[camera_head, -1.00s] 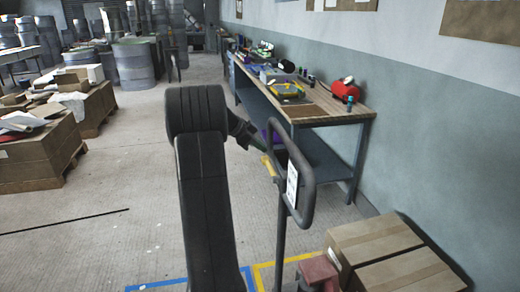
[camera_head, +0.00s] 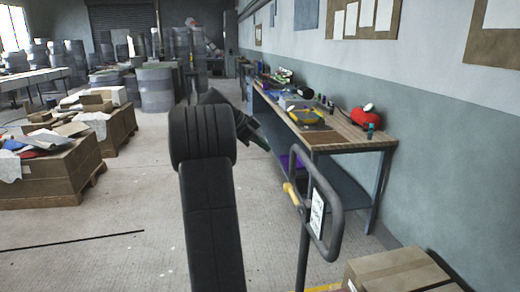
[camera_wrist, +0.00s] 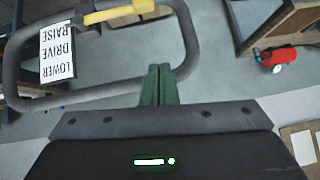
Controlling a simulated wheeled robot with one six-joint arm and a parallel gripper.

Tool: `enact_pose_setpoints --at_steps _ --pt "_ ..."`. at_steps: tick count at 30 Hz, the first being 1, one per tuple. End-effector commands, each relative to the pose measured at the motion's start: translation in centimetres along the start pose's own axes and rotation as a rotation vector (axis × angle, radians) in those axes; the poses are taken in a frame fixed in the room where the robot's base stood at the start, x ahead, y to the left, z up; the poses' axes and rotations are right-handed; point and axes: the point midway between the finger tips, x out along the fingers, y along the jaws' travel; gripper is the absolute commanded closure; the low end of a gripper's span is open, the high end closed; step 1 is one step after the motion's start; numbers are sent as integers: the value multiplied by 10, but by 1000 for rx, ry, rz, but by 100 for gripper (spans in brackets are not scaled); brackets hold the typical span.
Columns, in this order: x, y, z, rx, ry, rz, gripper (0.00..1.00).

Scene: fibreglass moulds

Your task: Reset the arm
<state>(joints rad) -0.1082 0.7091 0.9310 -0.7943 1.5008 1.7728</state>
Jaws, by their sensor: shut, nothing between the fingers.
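My arm stands up in the middle of the head view and bends over at the top. My gripper (camera_head: 262,143) points right and down, close to the workbench's near end and above the handle of a pallet truck. In the wrist view my gripper (camera_wrist: 160,72) shows as two green fingers pressed together, shut and empty. The grey loop handle (camera_wrist: 95,92) with a yellow lever (camera_wrist: 118,12) and a "RAISE DRIVE LOWER" label lies just beyond the fingers there. The handle (camera_head: 335,235) also shows right of my arm in the head view.
A workbench (camera_head: 345,142) with a red tank (camera_head: 364,117) and tools runs along the right wall. Cardboard boxes (camera_head: 405,268) stand at the lower right. Loaded crates (camera_head: 45,180) stand at the left, and drums (camera_head: 155,88) at the back. Floor left of my arm is mostly clear.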

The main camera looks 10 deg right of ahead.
Motion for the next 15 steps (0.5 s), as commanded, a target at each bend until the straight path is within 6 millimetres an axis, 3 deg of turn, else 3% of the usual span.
enact_pose_setpoints --at_steps 10,15 --pt "1 0 0 0 0 1 100" --pt "16 2 -1 0 1 3 100"
